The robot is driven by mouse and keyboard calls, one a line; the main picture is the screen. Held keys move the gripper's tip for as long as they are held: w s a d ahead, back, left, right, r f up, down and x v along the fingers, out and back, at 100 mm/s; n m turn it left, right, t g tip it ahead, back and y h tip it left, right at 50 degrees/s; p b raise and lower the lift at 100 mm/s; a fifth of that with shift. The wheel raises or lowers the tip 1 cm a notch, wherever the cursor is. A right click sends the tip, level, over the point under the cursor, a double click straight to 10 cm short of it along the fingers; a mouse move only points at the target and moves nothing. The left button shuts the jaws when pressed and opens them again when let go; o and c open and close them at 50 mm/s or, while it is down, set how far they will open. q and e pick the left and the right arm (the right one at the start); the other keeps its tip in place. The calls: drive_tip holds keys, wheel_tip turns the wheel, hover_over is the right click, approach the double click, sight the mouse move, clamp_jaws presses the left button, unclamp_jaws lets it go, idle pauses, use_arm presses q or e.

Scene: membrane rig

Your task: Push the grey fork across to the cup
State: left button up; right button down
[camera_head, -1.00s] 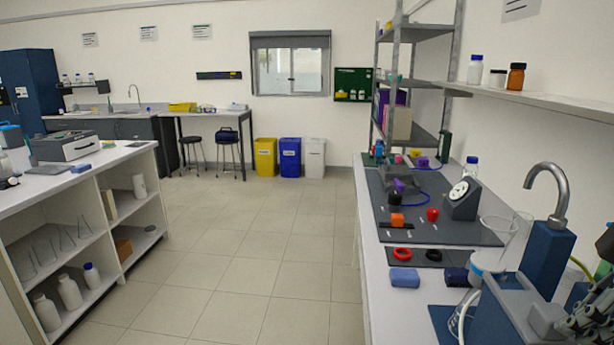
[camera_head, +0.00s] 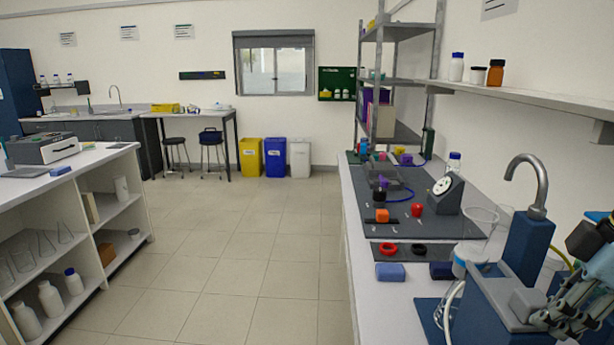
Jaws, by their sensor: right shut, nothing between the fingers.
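My right gripper (camera_head: 552,312) is at the lower right, shut and empty, over the blue block-shaped rig (camera_head: 490,305) on the right-hand bench. A grey piece (camera_head: 526,300) sits on top of this rig, close to the fingertips; it may be the grey fork, but its shape is partly hidden and I cannot tell whether the fingers touch it. A clear, whitish cup-like vessel (camera_head: 468,262) stands just behind the rig, with a pale tube beside it. I cannot tell for sure that it is the cup. My left gripper is out of view.
A blue tap stand (camera_head: 527,250) rises behind the rig. A blue block (camera_head: 390,272) and a dark blue block (camera_head: 441,270) lie to its left. The floor at centre is clear.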

sight(536, 297)
drive_tip(key=shift+w+d, duration=0.1)
drive_tip(key=shift+w, duration=0.85)
drive_tip(key=shift+w+d+b, duration=0.2)
drive_tip(key=shift+w+b, duration=0.25)
drive_tip(key=shift+w, duration=1.15)
drive_tip(key=shift+s, duration=0.1)
drive_tip(key=shift+s+r+p, duration=0.1)
drive_tip(key=shift+s+p, duration=0.45)
drive_tip(key=shift+p, duration=0.25)
